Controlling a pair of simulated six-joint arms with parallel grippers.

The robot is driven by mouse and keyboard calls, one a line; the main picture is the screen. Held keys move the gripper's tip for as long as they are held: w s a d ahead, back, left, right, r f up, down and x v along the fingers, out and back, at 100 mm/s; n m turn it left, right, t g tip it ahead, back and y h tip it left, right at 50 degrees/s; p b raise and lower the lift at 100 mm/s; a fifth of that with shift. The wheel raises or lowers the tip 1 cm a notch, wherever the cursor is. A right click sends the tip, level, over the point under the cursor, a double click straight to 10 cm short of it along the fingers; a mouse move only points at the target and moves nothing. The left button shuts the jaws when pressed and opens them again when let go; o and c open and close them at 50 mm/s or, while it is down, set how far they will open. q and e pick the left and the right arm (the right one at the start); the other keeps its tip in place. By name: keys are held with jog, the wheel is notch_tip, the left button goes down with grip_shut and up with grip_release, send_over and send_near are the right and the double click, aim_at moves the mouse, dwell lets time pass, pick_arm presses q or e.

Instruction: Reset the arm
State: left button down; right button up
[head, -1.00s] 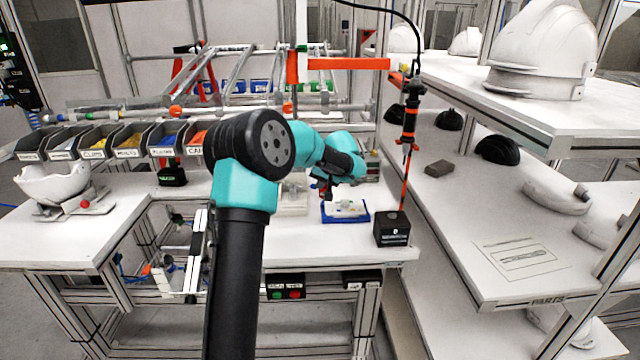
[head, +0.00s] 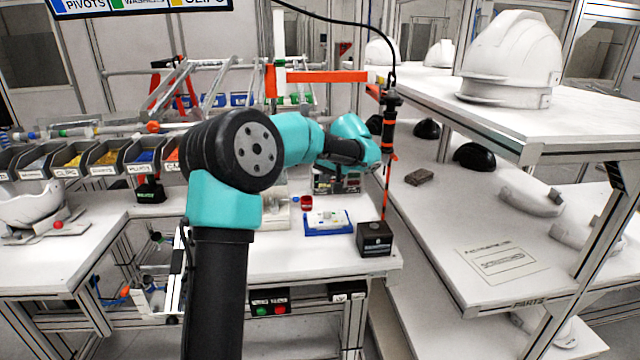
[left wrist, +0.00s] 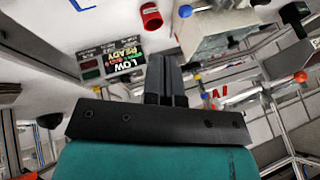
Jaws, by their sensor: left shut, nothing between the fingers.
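My left arm rises from the bottom centre of the head view and bends right over the bench (head: 280,262). My right gripper is not in view.
A hanging screwdriver (head: 390,120) stands over a black box (head: 374,239). A blue tray (head: 328,231), a red cup (head: 306,202) and a display box (left wrist: 112,62) are on the bench. Shelves with a white helmet shell (head: 512,55) stand at right.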

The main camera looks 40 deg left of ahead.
pick_arm(q)
jog(key=shift+r, duration=0.15)
dwell(0.3)
